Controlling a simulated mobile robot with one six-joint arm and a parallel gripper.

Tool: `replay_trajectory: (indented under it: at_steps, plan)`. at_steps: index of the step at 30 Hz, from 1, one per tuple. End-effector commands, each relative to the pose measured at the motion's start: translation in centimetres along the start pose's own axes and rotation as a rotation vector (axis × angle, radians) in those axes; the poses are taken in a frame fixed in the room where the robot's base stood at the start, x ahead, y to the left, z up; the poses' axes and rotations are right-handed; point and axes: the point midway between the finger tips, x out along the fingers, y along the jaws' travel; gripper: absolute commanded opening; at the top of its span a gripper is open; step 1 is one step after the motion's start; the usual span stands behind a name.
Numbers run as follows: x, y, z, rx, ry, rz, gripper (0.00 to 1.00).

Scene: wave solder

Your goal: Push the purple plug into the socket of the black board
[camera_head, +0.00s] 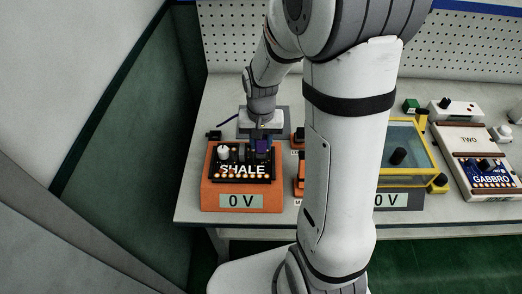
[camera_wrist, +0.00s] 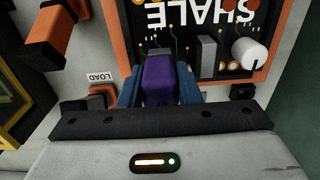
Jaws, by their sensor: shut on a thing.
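The black board (camera_head: 243,170), lettered SHALE, lies in an orange stand (camera_head: 214,190) whose display reads 0 V. The board also shows upside down in the wrist view (camera_wrist: 180,40). My gripper (camera_wrist: 158,92) is shut on the purple plug (camera_wrist: 158,80), with a blue finger on each side. In the head view the purple plug (camera_head: 262,146) is at the board's back right part. In the wrist view its far end meets or covers the board's edge area. The socket is hidden by the plug, so I cannot tell how deep it sits.
A white cylinder (camera_wrist: 249,53) and a grey block (camera_wrist: 207,50) stand on the board beside the plug. An orange part by the LOAD label (camera_wrist: 102,92) is close to my gripper. A yellow-framed tank (camera_head: 407,145) and the GABBRO board (camera_head: 490,175) stand at right.

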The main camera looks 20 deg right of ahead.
Motion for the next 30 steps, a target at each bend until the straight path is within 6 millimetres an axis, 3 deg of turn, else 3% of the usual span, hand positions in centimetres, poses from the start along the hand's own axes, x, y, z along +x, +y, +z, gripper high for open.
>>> replay_trajectory:
  at_steps: [1, 2, 10, 20, 30]
  plan:
    - [0.2, 0.0, 0.1, 0.000, -0.003, 0.001, 0.00]
    - [0.2, 0.0, 0.1, -0.001, -0.003, 0.001, 0.33]
    - [0.1, -0.1, 0.1, -0.001, -0.003, 0.001, 0.55]
    - [-0.5, -0.1, 0.0, -0.001, 0.000, 0.000, 0.56]
    - [-6.0, -0.1, 0.0, -0.001, 0.002, -0.001, 0.56]
